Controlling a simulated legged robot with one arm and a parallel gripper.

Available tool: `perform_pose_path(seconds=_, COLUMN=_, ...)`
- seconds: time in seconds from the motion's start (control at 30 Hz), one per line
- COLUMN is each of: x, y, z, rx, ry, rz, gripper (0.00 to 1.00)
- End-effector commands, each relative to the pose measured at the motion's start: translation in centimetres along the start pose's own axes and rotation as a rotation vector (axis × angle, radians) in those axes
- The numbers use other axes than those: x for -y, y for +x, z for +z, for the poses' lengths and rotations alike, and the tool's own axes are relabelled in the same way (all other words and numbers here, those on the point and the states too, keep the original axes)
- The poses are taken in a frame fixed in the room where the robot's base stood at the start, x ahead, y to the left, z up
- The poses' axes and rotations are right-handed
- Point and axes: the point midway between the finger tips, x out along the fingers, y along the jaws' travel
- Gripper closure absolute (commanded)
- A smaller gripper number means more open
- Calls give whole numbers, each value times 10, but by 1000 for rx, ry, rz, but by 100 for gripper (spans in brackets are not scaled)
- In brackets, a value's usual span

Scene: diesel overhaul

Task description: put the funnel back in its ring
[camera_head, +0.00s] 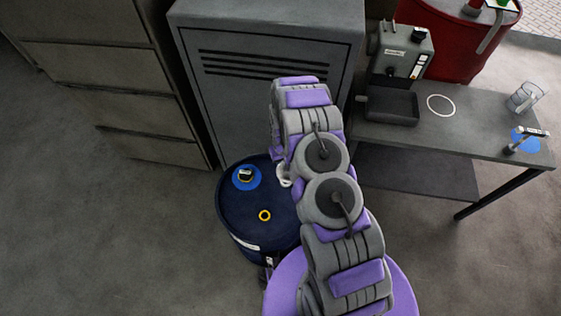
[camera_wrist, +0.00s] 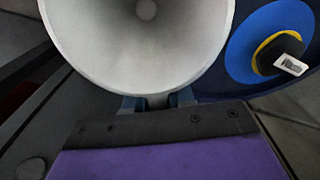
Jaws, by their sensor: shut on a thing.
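The funnel (camera_wrist: 110,45) is a pale grey cone, seen from its wide mouth with its small dark outlet hole near the top middle of the wrist view. My gripper (camera_wrist: 157,101) is shut on the funnel's near rim. In the head view my arm hides the gripper and most or all of the funnel. A small whitish curved piece shows beside my arm, over the drum's edge; I cannot tell whether it is the funnel or a ring. A yellow ring (camera_head: 265,215) lies on the drum top.
The dark blue drum (camera_head: 240,212) stands left of my arm, with a blue disc and a black-and-yellow cap (camera_head: 245,175) on top. A grey cabinet (camera_head: 255,90) stands behind it. The workbench (camera_head: 470,135) at right holds a machine (camera_head: 400,55), a clear jug and a white circle mark.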

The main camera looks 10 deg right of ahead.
Motion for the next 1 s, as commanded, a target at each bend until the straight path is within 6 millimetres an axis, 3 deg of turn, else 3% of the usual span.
perform_pose_path(seconds=0.77, x=1, y=14, z=0, rx=0, ry=-1, rz=1, gripper=100)
perform_pose_path(seconds=0.8, x=1, y=14, z=0, rx=0, ry=-1, rz=1, gripper=75)
perform_pose_path(seconds=1.0, x=2, y=14, z=0, rx=0, ry=-1, rz=2, gripper=56)
